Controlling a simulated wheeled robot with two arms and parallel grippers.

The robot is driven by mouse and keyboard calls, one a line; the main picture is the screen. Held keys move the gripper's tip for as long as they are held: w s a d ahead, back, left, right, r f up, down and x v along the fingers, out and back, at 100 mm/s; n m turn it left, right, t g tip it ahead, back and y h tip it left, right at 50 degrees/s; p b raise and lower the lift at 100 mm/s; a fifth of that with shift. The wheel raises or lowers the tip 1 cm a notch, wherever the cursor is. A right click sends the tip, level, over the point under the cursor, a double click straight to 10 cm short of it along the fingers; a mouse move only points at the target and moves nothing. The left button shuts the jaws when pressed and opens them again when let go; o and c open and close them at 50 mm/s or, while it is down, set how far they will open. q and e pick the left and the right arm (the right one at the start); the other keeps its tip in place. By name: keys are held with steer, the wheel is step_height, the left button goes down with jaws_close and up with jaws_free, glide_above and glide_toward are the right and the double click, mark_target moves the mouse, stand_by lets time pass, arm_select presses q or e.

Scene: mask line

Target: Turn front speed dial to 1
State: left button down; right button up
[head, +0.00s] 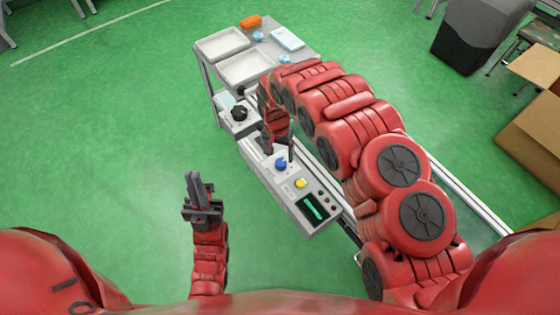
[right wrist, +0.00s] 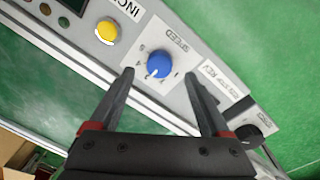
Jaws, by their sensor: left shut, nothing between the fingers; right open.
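The blue speed dial (head: 282,163) sits on the light grey control panel (head: 264,172) in the head view. In the right wrist view the dial (right wrist: 160,66) is beside the printed word SPEED, with a small white mark on its lower part; the scale figures are too small to read surely. My right gripper (head: 281,148) is open over the panel. In the right wrist view its fingertips (right wrist: 159,75) stand on either side of the dial, with gaps visible. My left gripper (head: 193,182) is shut and empty over the green floor, left of the panel.
A yellow button (head: 301,183) and a green-lit screen (head: 314,207) are on the panel's near end. A black knob (right wrist: 250,136) is beyond the dial. Grey trays (head: 222,45) and an orange item (head: 250,22) are at the far end. Cardboard boxes (head: 535,135) stand at the right.

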mark_target(281, 163)
steer(key=shift+d+f, duration=0.15)
steer(key=shift+f, duration=2.15)
jaws_close()
